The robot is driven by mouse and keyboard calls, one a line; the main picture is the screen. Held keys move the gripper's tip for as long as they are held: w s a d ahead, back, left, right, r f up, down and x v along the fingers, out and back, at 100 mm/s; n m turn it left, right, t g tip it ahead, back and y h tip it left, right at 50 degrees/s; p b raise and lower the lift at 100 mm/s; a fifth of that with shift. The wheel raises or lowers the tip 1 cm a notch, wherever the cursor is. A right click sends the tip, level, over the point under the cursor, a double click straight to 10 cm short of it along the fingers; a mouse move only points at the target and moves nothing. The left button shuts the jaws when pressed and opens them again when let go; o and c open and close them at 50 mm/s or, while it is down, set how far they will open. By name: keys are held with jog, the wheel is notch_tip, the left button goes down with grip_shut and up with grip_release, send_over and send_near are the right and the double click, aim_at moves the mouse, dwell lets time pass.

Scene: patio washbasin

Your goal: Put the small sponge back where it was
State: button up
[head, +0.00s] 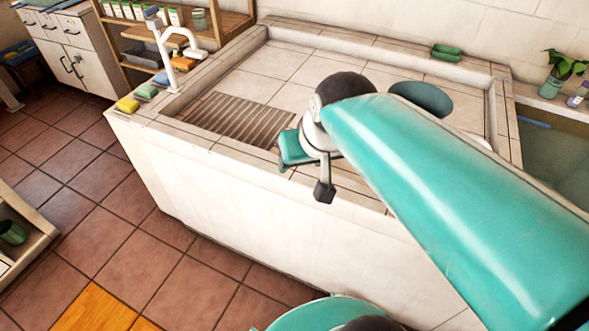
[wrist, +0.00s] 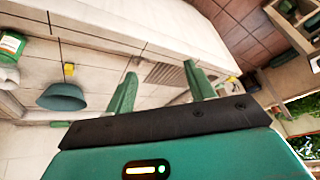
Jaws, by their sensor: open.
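A small yellow sponge-like block (wrist: 68,69) lies on the basin's tiled floor in the wrist view, near the teal bowl (wrist: 62,97). I cannot make it out in the head view, where my arm covers part of the basin. The bowl also shows in the head view (head: 428,97). My gripper (wrist: 160,70) is open, with nothing between its two green fingers. In the head view it is over the basin's front rim, beside the slatted drain (head: 240,117) and apart from the bowl.
Yellow (head: 127,104), green (head: 146,91) and blue (head: 162,78) sponges lie along the left rim by the white tap (head: 172,50). A green dish (head: 446,52) sits on the back rim. A potted plant (head: 552,86) stands at right. The basin's middle is clear.

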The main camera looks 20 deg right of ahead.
jog(key=shift+n+h, duration=0.3)
jog(key=shift+n, duration=0.3)
jog(key=s, duration=0.1)
jog(key=s+a, duration=0.1)
jog(key=s, duration=0.1)
jog(key=s+a, duration=0.1)
jog(key=shift+s+a+f, duration=0.15)
jog(key=shift+s+f, duration=0.1)
jog(key=shift+s, duration=0.15)
jog(key=shift+c, duration=0.4)
